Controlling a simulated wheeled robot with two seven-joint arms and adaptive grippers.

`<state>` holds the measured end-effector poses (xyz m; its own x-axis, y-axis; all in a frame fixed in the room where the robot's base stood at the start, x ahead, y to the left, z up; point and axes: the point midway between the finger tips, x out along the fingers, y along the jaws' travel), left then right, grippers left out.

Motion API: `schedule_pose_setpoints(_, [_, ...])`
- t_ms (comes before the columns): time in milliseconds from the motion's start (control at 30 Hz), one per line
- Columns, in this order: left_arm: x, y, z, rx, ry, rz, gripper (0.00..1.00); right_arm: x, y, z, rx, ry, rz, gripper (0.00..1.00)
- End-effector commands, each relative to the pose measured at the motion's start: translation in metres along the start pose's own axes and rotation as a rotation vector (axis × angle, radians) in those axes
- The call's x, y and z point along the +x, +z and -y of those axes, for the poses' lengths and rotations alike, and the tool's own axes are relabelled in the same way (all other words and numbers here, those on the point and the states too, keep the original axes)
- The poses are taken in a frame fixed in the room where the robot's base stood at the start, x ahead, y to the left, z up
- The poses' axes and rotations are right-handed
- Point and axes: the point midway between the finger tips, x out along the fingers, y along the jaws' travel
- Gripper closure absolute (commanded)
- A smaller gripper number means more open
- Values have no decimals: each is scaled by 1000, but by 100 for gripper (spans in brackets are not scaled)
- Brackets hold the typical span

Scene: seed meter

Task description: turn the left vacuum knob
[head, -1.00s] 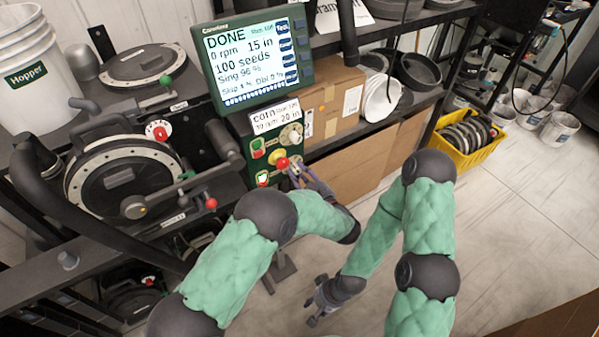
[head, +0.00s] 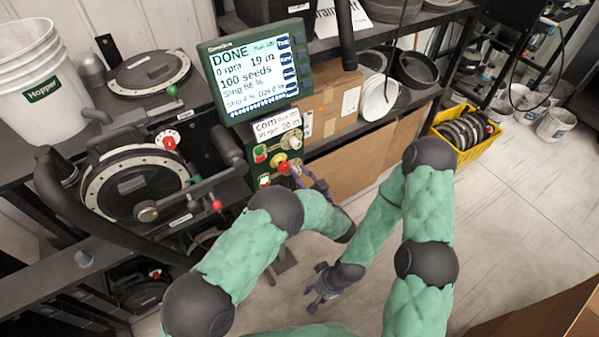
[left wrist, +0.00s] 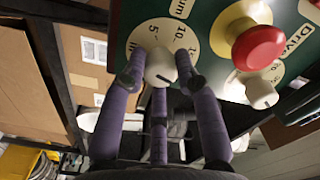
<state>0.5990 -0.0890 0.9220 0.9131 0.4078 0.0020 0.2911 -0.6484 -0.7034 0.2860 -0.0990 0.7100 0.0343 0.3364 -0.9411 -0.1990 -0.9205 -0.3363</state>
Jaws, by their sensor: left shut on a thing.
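The white vacuum knob (left wrist: 160,66) sits on a cream dial with numbers on a green control panel (left wrist: 150,12). My left gripper (left wrist: 161,82) is shut on this knob, its purple fingers on either side in the left wrist view. In the head view the left gripper (head: 297,170) is at the panel's lower right and its fingers hide the held knob. The big display (head: 258,70) reads DONE, 0 rpm, 19 in, 100 seeds. My right gripper (head: 322,287) hangs low over the floor, apart from everything; its finger opening is unclear.
A red button on a yellow base (left wrist: 255,46) and a second white knob (left wrist: 262,93) are close beside the held knob. Round seed meters (head: 135,182) stand on the left bench. A cardboard box (head: 325,105) is behind the panel.

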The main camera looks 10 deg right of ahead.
Motion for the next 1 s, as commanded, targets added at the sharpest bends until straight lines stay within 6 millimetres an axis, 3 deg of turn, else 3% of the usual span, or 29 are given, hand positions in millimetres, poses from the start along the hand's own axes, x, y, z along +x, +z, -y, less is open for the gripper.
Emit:
schedule_pose_setpoints(233, [-1,7,-2,86,6,9,100,-5,0,2,0,0,0,60])
schedule_pose_setpoints(733, [-1,8,-2,104,6,11,100,-5,0,2,0,0,0,60])
schedule_pose_setpoints(767, [-1,8,-2,104,6,11,63,-5,0,2,0,0,0,60])
schedule_pose_setpoints(800, [-1,8,-2,103,6,11,51,-5,0,2,0,0,0,60])
schedule_pose_setpoints(833, [-1,8,-2,103,5,11,45,-5,0,2,0,0,0,60])
schedule_pose_setpoints(1000, [-1,5,-1,98,3,6,45,-6,0,2,0,0,0,60])
